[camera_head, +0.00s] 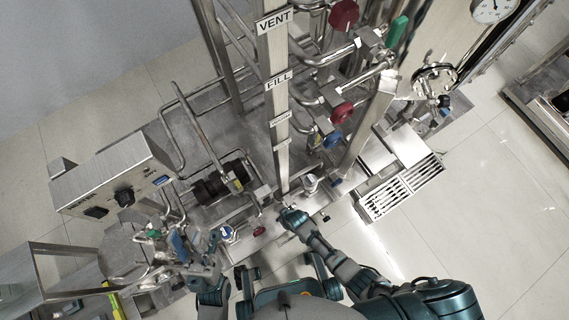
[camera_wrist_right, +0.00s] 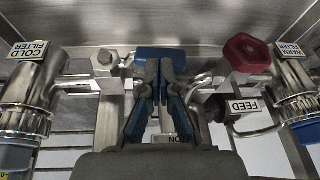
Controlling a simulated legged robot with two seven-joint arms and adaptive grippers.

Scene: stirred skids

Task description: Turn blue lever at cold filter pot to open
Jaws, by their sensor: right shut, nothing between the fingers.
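In the right wrist view, the cold filter pot (camera_wrist_right: 28,95) is a metal cylinder at the left edge, with a COLD FILTER label (camera_wrist_right: 27,50) on top. A blue lever (camera_wrist_right: 160,53) lies crosswise at upper centre, just beyond the fingertips. My right gripper (camera_wrist_right: 159,72) is shut and empty; its fingers overlap the lever's lower edge in view, and contact is unclear. In the head view my right gripper (camera_head: 291,217) is by the foot of the frame. My left gripper (camera_head: 213,248) is at lower left among pipes and fittings; its finger opening is unclear.
In the right wrist view, a red knob (camera_wrist_right: 247,53) and the warm filter pot (camera_wrist_right: 290,80) stand to the right. In the head view, a grey control box (camera_head: 112,180) is at left, and upright posts (camera_head: 277,110) rise at centre. Clear floor (camera_head: 470,220) lies to the right.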

